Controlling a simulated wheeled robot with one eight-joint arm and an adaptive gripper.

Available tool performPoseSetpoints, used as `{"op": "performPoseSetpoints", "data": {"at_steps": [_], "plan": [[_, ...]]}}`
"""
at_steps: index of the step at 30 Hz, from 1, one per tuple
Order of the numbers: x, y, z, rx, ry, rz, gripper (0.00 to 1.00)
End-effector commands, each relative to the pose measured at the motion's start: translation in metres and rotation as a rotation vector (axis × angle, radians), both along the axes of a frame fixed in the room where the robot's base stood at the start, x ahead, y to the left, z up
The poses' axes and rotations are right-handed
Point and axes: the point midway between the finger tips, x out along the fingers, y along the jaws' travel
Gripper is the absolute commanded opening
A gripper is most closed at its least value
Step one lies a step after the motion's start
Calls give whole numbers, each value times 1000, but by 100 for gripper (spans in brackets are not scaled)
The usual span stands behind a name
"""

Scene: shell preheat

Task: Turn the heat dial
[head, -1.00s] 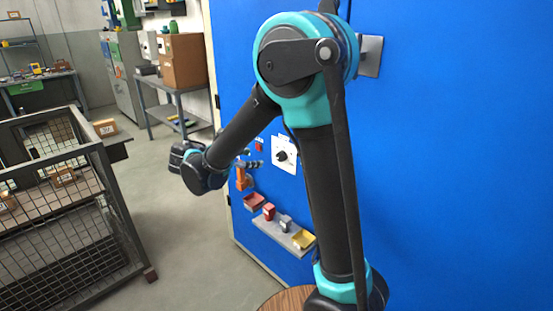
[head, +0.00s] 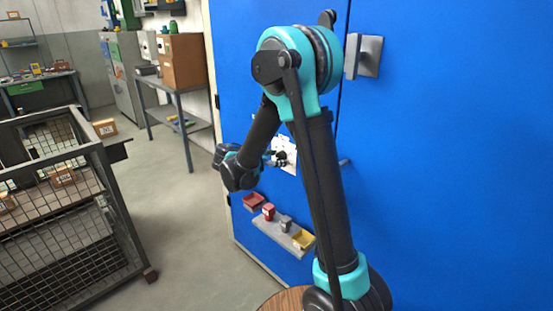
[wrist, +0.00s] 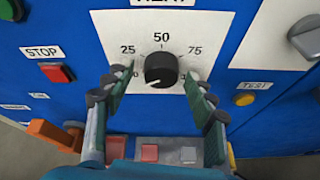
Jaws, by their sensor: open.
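The black heat dial (wrist: 161,69) sits on a white plate (wrist: 215,30) marked 25, 50 and 75, on the blue panel. A pale mark on its face points down and to the left. In the wrist view, my gripper (wrist: 150,80) is open, with one finger on each side of the dial and visible gaps between. Whether the fingertips reach the dial's depth is hard to tell. In the head view, my gripper (head: 272,158) is in front of the white plate (head: 289,145), partly covering the plate and the dial.
A red STOP button (wrist: 56,72) is left of the dial and a yellow TEST button (wrist: 245,99) right. An orange handle (wrist: 52,134) is at lower left. Below is a shelf (head: 268,228) with small bins. A wire cage (head: 60,210) stands at left.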

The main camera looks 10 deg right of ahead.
Motion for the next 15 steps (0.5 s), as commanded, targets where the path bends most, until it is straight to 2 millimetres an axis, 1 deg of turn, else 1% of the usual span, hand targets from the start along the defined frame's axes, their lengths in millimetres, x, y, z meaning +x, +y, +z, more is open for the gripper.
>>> {"op": "performPoseSetpoints", "data": {"at_steps": [5, 8, 15], "plan": [[0, 0, 0, 0, 0, 0, 56], [0, 0, 0, 0, 0, 0, 44], [0, 0, 0, 0, 0, 0, 15]]}}
